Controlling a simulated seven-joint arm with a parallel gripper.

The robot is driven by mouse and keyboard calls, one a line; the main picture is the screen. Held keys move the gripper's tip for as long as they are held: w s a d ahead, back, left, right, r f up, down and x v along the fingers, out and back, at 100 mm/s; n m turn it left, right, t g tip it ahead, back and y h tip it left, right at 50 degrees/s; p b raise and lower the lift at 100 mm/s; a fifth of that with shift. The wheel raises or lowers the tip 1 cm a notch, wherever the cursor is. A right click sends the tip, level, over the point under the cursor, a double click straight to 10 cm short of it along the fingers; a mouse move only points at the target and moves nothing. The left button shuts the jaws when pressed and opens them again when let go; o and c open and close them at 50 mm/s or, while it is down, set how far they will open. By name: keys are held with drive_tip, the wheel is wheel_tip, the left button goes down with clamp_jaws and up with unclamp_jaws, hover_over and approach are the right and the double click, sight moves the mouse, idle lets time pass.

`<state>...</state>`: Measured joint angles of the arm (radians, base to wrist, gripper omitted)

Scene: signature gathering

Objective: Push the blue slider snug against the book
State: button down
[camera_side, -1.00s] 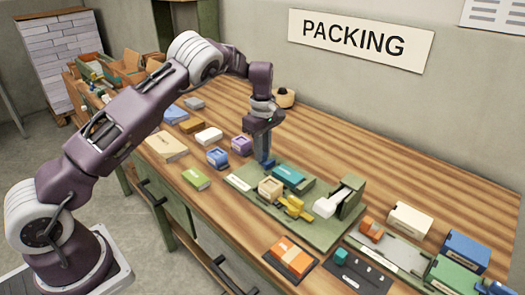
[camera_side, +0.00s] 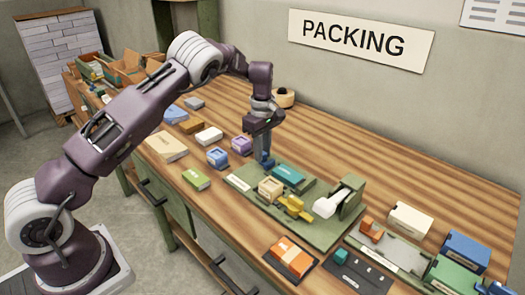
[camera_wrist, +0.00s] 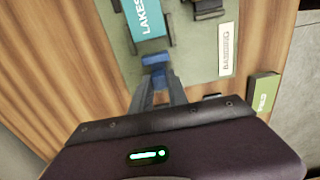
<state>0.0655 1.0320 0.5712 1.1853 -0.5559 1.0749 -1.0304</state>
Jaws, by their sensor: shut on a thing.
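The blue slider (camera_wrist: 155,59) sits on the green board (camera_wrist: 197,55) at the near end of the teal book (camera_wrist: 143,18) in the wrist view. A narrow strip of green shows between slider and book, so they look apart. My gripper (camera_wrist: 158,84) is shut on the slider, its fingers pointing down at it. In the side view, my gripper (camera_side: 263,155) is at the far left end of the board, with the slider (camera_side: 266,161) partly hidden at its fingertips and the teal book (camera_side: 287,175) just right of it.
A tan block (camera_side: 270,188) and a yellow piece (camera_side: 294,206) stand on the board's near side. Purple (camera_side: 241,145) and blue (camera_side: 218,157) boxes stand left of the gripper. The table behind the board is clear.

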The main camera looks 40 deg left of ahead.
drive_tip(key=shift+d+r, duration=0.1)
drive_tip(key=shift+d, duration=2.05)
drive_tip(key=c, duration=1.3)
unclamp_jaws()
wheel_tip(320, 180, up, 7)
drive_tip(key=shift+r, duration=0.1)
